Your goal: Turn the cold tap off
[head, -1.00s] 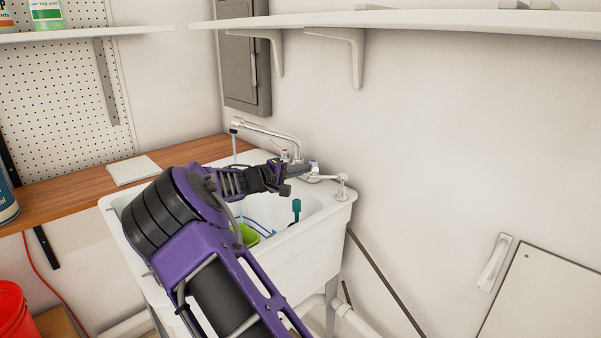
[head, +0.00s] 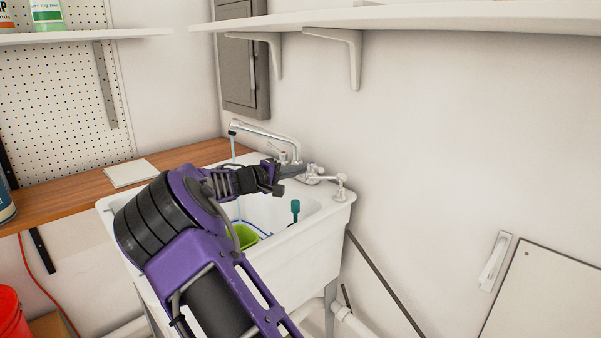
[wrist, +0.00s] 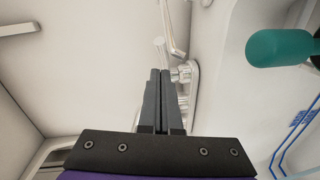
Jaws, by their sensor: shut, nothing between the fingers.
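The chrome tap (head: 268,132) stands at the back edge of the white sink (head: 318,225), and a thin stream of water runs from its spout. A handle with a red mark (head: 283,156) is on the left of its base, and the cold handle (head: 313,167) is on the right. My gripper (head: 302,170) is at the cold handle, its fingertips close to the handle's left side. In the wrist view my gripper (wrist: 160,73) is shut and empty, with the tap base (wrist: 188,75) just right of the fingertips. I cannot tell whether they touch.
A green container (head: 243,236) and a teal-handled tool (head: 295,208) are in the sink; the teal handle also shows in the wrist view (wrist: 275,48). A wall shelf (head: 420,22) hangs above. The wooden counter (head: 75,203) is left.

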